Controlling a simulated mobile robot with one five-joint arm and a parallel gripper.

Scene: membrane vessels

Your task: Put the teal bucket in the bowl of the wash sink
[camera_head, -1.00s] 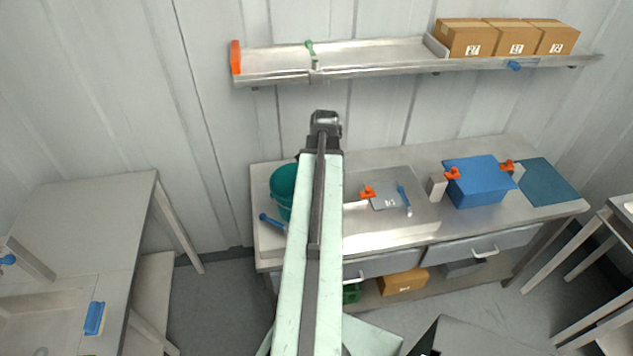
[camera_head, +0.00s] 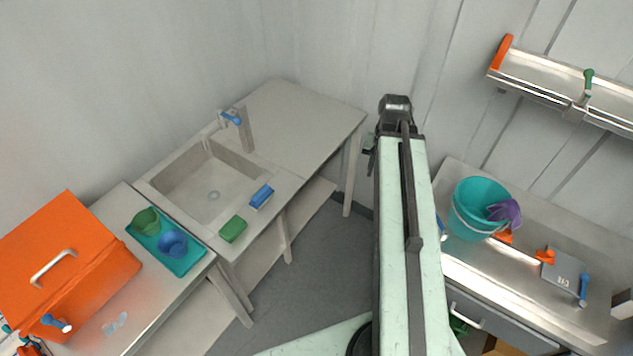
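The teal bucket (camera_head: 469,222) stands upright on the steel workbench at the right, with a purple glove or cloth (camera_head: 505,211) over its right rim. The wash sink (camera_head: 278,150) is in the left half, against the corner walls. Its bowl (camera_head: 207,190) looks empty, with a drain in its floor and a blue-handled tap (camera_head: 230,118) at the back. My gripper (camera_head: 395,103) is at the end of my raised arm, between the sink and the bucket. Its fingers are too small and foreshortened to read. Nothing visible hangs from it.
A blue brush (camera_head: 262,196) and a green sponge (camera_head: 233,229) lie on the sink's front edge. A left bench holds an orange box (camera_head: 70,266) and a teal tray (camera_head: 187,262) with small bowls. Grey floor lies between the benches.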

